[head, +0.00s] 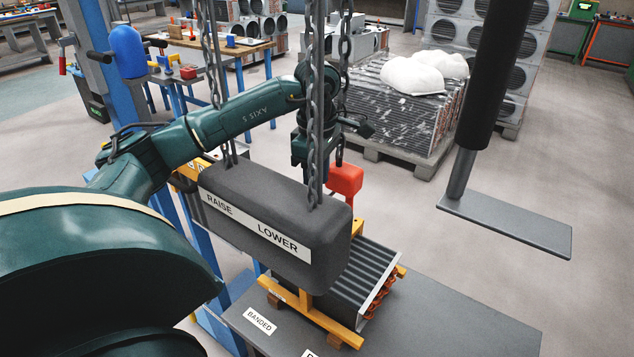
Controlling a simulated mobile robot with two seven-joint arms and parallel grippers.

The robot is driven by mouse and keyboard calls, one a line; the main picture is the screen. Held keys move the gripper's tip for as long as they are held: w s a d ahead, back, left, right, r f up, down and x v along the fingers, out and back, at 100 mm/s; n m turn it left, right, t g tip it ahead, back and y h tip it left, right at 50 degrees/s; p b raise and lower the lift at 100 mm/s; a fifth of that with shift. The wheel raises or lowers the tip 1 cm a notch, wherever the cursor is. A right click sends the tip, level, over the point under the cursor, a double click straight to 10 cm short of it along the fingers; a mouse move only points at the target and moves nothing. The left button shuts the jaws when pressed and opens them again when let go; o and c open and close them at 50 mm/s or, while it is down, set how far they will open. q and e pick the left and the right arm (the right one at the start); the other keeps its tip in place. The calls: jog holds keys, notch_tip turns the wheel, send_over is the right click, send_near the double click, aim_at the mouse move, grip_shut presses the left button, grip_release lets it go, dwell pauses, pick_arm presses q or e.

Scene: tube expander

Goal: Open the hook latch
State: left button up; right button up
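My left arm reaches in from the left, its dark green wrist behind hanging chains. My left gripper (308,165) points down behind the chains. Its fingertips are hidden by the chains and a dark block, so I cannot see whether they are open or shut. A red piece (345,178) shows just right of the gripper; I cannot tell if they touch. No hook latch can be clearly made out. A finned coil (365,280) with copper bends sits in a yellow frame (312,312) on a grey table (440,325). My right gripper is not in view.
A dark block (280,215) marked RAISE and LOWER hangs on chains in front of the gripper and hides part of the coil. A black column with a grey plate (510,222) is at right. Wrapped coils (405,110) stand on a pallet behind. The floor between is clear.

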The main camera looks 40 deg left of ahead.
pick_arm(q)
jog(key=shift+f, duration=0.6)
grip_shut()
